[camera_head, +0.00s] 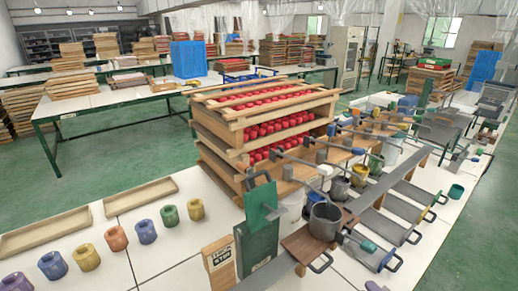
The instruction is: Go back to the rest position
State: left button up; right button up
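Neither of my grippers shows in the head view, and I see no arm coming in from either side. The task names no object. On the white table (195,262) in front of me stands a tall stack of wooden trays (222,125) holding rows of red round pieces (268,131). A dark green box (257,247) with a green handled piece (262,204) above it stands at the near middle. Whether that piece touches the box is hard to tell.
Two empty wooden trays (45,232) and a row of coloured cups (117,239) stand at the left. Pots (324,218), handled tools and flat grey plates (382,226) crowd the right. A long grey strip (388,182) crosses there. Green floor (90,165) is open at left.

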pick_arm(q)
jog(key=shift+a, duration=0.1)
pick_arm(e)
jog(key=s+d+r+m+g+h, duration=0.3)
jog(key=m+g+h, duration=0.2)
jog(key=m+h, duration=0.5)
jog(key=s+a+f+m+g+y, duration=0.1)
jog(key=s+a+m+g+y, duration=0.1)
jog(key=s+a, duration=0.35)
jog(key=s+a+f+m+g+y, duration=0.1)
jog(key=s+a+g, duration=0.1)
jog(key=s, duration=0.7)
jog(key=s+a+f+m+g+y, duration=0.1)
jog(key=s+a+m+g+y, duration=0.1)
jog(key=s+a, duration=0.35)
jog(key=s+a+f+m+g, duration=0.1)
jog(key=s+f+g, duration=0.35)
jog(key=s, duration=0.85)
pick_arm(q)
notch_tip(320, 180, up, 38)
jog(key=p, duration=3.7)
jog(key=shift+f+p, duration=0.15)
jog(key=shift+p, duration=0.2)
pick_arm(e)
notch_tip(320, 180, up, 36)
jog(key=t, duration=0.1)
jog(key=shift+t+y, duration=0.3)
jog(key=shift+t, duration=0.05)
